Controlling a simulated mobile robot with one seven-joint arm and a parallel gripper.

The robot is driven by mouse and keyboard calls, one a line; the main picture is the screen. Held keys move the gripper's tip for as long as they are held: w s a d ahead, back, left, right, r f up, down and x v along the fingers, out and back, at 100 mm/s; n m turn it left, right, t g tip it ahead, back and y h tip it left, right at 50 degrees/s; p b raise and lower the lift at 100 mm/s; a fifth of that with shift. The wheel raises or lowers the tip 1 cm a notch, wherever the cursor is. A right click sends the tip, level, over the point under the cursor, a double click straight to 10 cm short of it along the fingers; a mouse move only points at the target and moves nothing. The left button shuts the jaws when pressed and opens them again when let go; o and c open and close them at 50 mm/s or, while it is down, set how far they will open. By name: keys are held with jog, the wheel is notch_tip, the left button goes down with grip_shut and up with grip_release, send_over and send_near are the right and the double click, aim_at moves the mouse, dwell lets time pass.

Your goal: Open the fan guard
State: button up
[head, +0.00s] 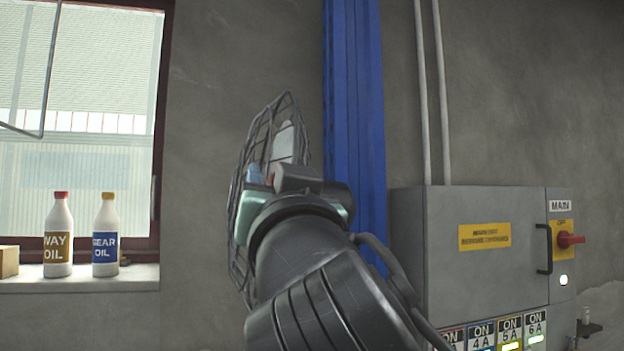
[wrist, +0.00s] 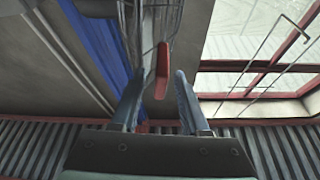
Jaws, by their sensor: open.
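The fan guard (head: 262,130) is a grey wire cage, seen nearly edge-on beside the blue column in the head view. My arm hides its lower right part. Some of its wires show at the top of the wrist view (wrist: 150,22). A red tab (wrist: 162,70), apparently the guard's handle, stands between my fingers in the wrist view. My gripper (wrist: 158,80) is open, one finger on each side of the tab, with gaps visible. In the head view my wrist mostly hides the gripper (head: 266,176). I cannot tell whether the guard is shut.
A blue column (head: 353,110) stands right behind the guard. A grey electrical cabinet (head: 470,275) with a red main switch (head: 570,240) is at right. Two oil bottles (head: 58,238) (head: 105,238) stand on the window sill (head: 100,283) at left. Wall between window and guard is bare.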

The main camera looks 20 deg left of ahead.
grip_shut()
dwell(1.3)
